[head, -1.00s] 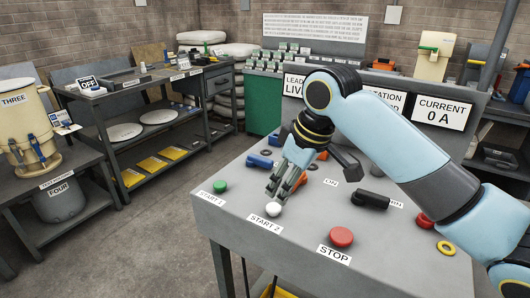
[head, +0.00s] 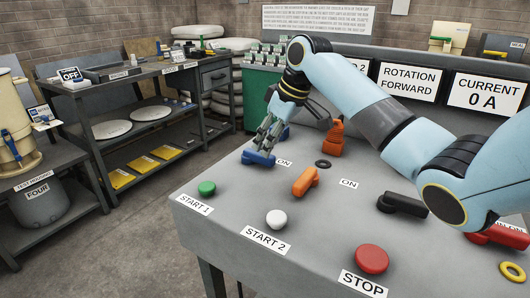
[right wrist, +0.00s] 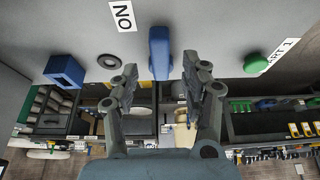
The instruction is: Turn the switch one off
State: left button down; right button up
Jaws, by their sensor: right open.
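A blue switch handle (head: 258,158) sits on the grey panel top (head: 225,222), at its far left, beside an ON label (head: 284,163). I cannot read a number on it. My right gripper (head: 266,143) is at this handle, pointing down at it. In the right wrist view, the blue handle (right wrist: 160,48) lies between the two spread fingertips of my right gripper (right wrist: 160,68), with gaps on both sides. The fingers are open and hold nothing. In the head view the fingers partly cover the handle's back. My left gripper is not in view.
An orange switch handle (head: 305,181), a black one (head: 402,204) and a red one (head: 495,235) lie rightward. Green (head: 206,188), white (head: 276,219) and red (head: 371,258) buttons line the front. An orange block (head: 333,140) and a dark ring (head: 323,164) are behind.

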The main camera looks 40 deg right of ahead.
aim_at(258, 158)
jog(key=x, duration=0.3)
jog(key=shift+f, duration=0.2)
jog(key=shift+w+f, duration=0.15)
jog(key=c, duration=0.5)
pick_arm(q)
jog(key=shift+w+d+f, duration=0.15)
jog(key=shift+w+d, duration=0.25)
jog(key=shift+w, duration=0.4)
pick_arm(e)
grip_shut()
